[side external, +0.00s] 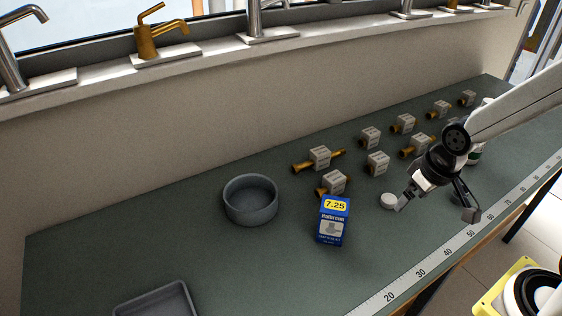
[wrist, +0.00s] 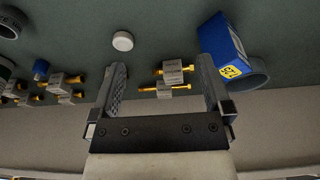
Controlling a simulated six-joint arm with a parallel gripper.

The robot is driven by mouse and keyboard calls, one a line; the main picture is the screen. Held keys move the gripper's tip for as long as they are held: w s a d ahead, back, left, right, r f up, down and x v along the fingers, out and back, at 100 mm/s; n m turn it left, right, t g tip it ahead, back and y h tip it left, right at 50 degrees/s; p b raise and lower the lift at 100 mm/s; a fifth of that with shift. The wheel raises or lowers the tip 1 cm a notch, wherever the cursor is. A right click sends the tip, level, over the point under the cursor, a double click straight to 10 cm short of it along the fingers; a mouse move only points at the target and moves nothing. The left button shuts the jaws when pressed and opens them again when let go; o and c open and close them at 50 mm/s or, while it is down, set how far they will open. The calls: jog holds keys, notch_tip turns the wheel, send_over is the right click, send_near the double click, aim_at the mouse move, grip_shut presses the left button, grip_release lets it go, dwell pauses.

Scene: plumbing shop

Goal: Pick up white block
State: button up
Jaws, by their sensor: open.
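A small white round, puck-like piece (side external: 389,200) lies on the green worktop, just left of my gripper (side external: 436,206). It is the plainest white thing; no plain white cube shows. In the wrist view the white piece (wrist: 122,41) is beyond the tip of the left finger, outside the gap. My gripper (wrist: 161,66) is open, with nothing held between its fingers. Several pale, labelled blocks on brass fittings, one of them here (side external: 378,163), stand farther back on the worktop. Whether the left fingertip touches the white piece in the side view is unclear.
A blue box (side external: 332,228) stands left of the white piece, with a round grey bowl (side external: 250,212) beyond it. A grey tray (side external: 158,307) is at front left. A measuring strip (side external: 420,272) runs along the front edge. A wall with taps stands behind.

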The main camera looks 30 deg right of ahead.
aim_at(395, 200)
dwell(0.7)
